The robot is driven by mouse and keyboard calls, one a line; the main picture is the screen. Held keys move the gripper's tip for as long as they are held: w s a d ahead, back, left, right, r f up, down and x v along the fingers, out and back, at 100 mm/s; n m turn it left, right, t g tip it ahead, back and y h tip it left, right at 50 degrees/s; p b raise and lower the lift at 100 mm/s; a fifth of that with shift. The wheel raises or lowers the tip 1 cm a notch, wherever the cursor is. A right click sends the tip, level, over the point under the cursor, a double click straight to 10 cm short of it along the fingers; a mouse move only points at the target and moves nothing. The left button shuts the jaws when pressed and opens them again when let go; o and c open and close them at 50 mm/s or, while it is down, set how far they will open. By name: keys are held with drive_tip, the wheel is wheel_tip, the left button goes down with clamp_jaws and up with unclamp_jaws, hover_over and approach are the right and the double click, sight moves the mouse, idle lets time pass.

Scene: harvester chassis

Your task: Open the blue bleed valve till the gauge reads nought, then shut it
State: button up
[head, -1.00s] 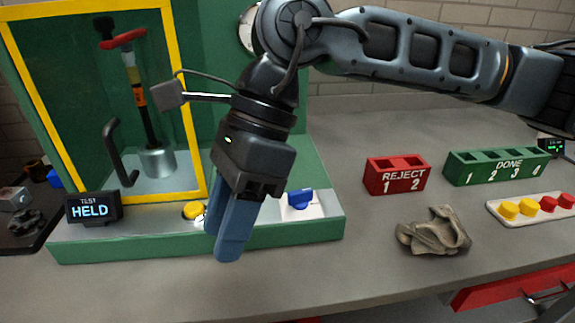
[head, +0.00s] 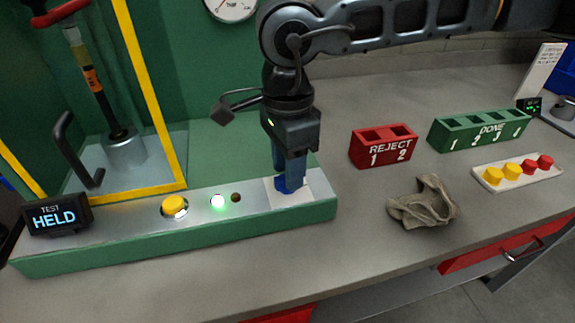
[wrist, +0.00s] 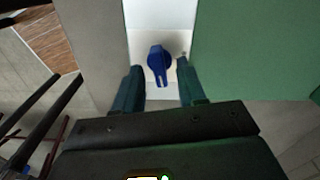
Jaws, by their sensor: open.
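The blue bleed valve (head: 287,187) sits on a white plate (head: 312,190) at the right end of the green test bench's front ledge. In the wrist view the valve (wrist: 158,60) has a round head and a lever pointing toward my gripper. My gripper (head: 291,178) is open and points down over the valve, partly hiding it in the head view. In the wrist view its two fingers (wrist: 160,84) stand either side of the lever, with gaps visible. The gauge (head: 231,7) is cut off at the top edge; its reading is too small to tell.
A display (head: 57,216) reads "TEST HELD". A red REJECT box (head: 385,150), a green DONE box (head: 480,131), a crumpled rag (head: 424,203) and a tray of caps (head: 518,172) lie right.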

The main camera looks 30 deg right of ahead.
drive_tip(key=shift+f, duration=0.5)
clamp_jaws()
